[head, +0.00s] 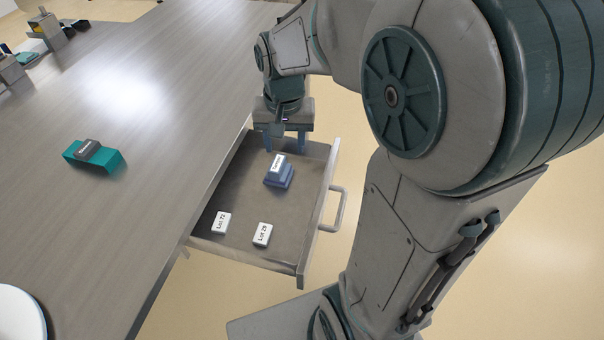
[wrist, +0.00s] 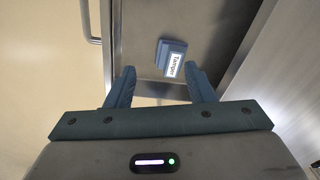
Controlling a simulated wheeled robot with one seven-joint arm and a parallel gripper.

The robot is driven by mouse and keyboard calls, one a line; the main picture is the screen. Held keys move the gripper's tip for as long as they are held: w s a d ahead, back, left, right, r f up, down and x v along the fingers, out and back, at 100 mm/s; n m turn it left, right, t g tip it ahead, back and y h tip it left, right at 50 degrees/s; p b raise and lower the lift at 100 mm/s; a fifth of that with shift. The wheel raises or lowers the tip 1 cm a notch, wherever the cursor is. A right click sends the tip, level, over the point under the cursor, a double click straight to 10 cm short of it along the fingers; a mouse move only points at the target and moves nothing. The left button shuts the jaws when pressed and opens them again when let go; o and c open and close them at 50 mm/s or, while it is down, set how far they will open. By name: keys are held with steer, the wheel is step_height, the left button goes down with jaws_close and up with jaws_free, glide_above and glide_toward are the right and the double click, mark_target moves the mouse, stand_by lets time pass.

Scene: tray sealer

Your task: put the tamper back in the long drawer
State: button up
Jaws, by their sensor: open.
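The tamper (head: 279,176), a blue stepped block with a white label, lies inside the open long drawer (head: 242,191), toward its far end. It also shows in the wrist view (wrist: 171,60), with the label reading "Tamper". My gripper (head: 286,142) is open and empty at the far end of the drawer, apart from the tamper. In the wrist view its two blue fingers (wrist: 161,88) are spread, and the tamper lies beyond their tips. The drawer is pulled out from under the worktop, with its handle (head: 335,210) on the right side.
Two white tags (head: 221,223), (head: 262,235) marked with lot numbers lie in the drawer's near part. A teal holder with a grey labelled block (head: 88,149) stands on the worktop (head: 120,215). A white round thing (head: 18,315) is at the lower left.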

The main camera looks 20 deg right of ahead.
steer(key=s+r+n+t, duration=0.1)
steer(key=s+n, duration=0.3)
steer(key=s, duration=0.8)
